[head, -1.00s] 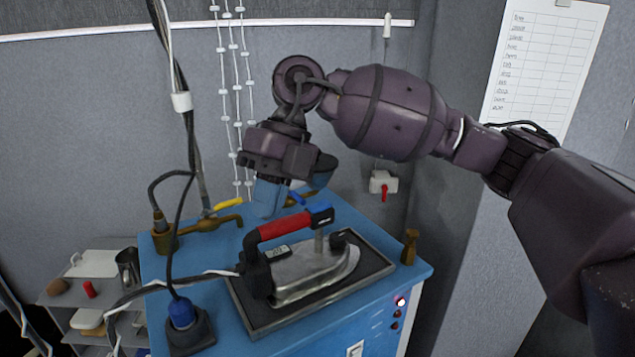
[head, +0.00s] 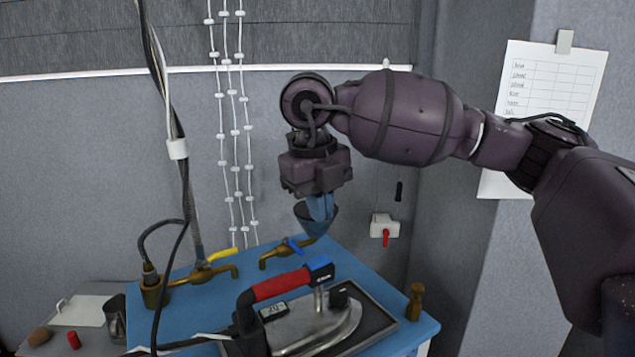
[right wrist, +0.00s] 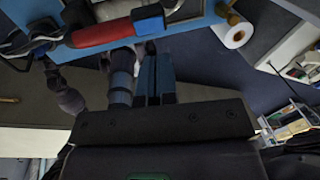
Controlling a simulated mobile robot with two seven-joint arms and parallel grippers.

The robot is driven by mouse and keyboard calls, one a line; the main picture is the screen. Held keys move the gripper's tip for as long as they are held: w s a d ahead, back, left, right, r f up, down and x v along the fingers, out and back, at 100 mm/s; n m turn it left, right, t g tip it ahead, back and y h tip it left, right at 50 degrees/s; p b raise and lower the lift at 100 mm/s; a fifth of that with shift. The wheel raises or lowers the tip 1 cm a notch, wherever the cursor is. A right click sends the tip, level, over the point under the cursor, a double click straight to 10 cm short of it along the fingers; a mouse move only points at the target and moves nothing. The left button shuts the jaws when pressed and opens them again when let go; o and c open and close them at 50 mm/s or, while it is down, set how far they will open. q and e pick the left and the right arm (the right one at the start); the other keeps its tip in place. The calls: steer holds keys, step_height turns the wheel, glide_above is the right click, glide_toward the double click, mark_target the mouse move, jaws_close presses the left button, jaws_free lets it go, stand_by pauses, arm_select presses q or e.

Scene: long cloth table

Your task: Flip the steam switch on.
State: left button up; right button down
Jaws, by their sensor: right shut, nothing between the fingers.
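My right gripper (head: 318,222) is shut and empty, its blue fingertips pointing down behind the iron, above the back edge of the blue steam unit (head: 218,290). In the right wrist view its blue fingers (right wrist: 157,78) lie side by side. The iron (head: 325,322), with a red handle (head: 281,286), sits on a dark pad on the unit's top. The unit's front, with its rocker switch and lamp, is outside the head view now. A white wall box (head: 384,226) with a red lever pointing down is right of the gripper. My left gripper is not in view.
Brass taps with a yellow lever (head: 225,254) and a blue lever (head: 292,245) stand along the unit's back. A brass post (head: 414,302) is at its right corner. Cables hang at the left. A paper chart (head: 550,85) is on the right wall.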

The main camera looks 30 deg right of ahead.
mark_target(326, 258)
steer(key=f, duration=0.5)
steer(key=shift+d+f+p, duration=0.25)
steer(key=shift+d+p, duration=0.1)
steer(key=shift+p, duration=0.05)
steer(key=shift+d+f, duration=0.1)
steer(key=shift+f, duration=0.75)
steer(key=shift+f, duration=0.1)
